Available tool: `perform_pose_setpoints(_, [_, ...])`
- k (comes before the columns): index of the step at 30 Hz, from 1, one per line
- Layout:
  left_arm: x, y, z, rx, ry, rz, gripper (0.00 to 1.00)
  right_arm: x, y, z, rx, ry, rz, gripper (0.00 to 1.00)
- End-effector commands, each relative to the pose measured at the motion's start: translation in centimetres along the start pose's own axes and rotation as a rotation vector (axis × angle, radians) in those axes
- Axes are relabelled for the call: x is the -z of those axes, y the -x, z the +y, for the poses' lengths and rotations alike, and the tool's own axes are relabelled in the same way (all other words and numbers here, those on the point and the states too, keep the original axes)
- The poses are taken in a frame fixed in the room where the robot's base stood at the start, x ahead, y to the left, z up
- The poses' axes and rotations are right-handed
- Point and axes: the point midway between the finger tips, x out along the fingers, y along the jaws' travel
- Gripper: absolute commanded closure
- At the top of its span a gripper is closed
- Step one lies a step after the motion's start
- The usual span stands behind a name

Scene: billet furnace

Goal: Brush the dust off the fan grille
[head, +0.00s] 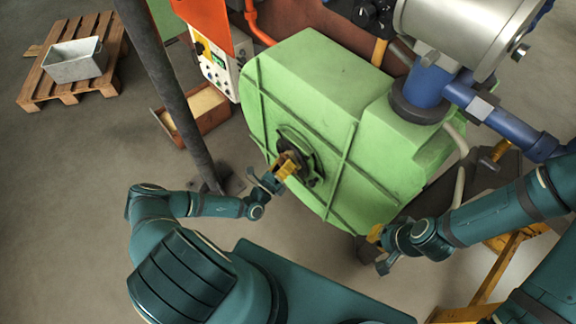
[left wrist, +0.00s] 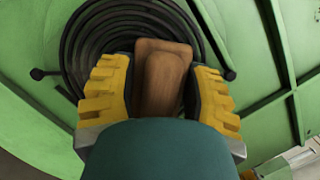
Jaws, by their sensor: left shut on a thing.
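The fan grille (head: 298,139) is a dark round grille on the front face of the green machine housing (head: 312,75). In the left wrist view the grille (left wrist: 88,40) shows as dark concentric rings. My left gripper (head: 288,166) is in front of the grille, with its yellow fingers shut on a brown wooden block-like handle (left wrist: 163,78), likely the brush. Any bristles are hidden behind the handle, and I cannot tell whether they touch the grille. No dust can be made out. My right gripper (head: 378,238) is near the housing's lower right; its jaw opening is unclear.
A dark post (head: 170,85) stands left of the housing. A blue pipe (head: 510,124) and a grey cylinder (head: 465,28) are at the upper right. A brown box (head: 195,113) sits on the floor, and a pallet (head: 40,85) carries a metal bin (head: 76,60).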

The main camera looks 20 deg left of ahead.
Motion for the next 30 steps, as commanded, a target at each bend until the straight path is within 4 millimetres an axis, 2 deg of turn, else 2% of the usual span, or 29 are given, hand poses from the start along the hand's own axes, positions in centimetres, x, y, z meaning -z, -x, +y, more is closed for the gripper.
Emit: perform_pose_setpoints(30, [-4.4,-1.4,4.8,0.001,-0.003,-0.001,0.81,-0.2,-2.5,1.0,0.000,0.000,0.000,1.00])
